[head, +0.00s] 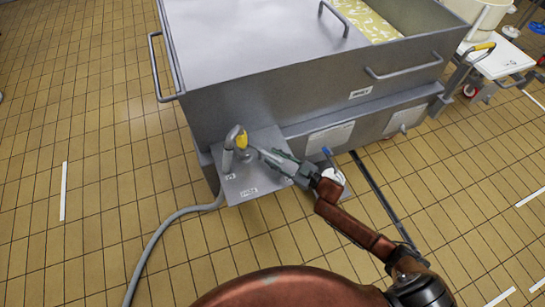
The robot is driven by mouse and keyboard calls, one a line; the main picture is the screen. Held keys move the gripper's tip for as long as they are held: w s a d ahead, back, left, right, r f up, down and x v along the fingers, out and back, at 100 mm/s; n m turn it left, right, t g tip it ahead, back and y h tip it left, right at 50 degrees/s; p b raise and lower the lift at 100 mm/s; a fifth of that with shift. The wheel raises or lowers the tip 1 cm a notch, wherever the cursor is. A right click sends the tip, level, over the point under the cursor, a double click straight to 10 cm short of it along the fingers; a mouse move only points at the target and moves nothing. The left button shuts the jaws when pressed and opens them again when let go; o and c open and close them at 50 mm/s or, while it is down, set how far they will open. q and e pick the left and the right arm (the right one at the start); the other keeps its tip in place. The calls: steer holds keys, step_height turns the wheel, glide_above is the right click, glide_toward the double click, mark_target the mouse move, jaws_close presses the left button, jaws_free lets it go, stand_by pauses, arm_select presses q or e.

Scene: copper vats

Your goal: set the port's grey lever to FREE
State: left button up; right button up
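The port is a steel plate (250,181) at the near corner of the big vat, with small labels on it. A grey hose fitting (229,152) with a bent top stands there, and a yellow piece (242,141) is beside it. A slim grey bar, seemingly the grey lever (262,153), runs from near the yellow piece toward my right gripper (273,160). The fingers are over the plate around the bar's near end. They look a little apart, but I cannot tell if they touch it. The lever's setting is unreadable. My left gripper is out of view.
The steel vat (275,90) with rails fills the upper middle. A grey hose (160,232) runs from the port across the tiled floor. A blue-handled valve (327,152) is right of the gripper. A white cart (497,60) stands upper right. The floor at left is clear.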

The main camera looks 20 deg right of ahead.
steer(key=shift+w+a, duration=0.15)
steer(key=shift+w, duration=0.05)
jaws_close()
stand_by(0.3)
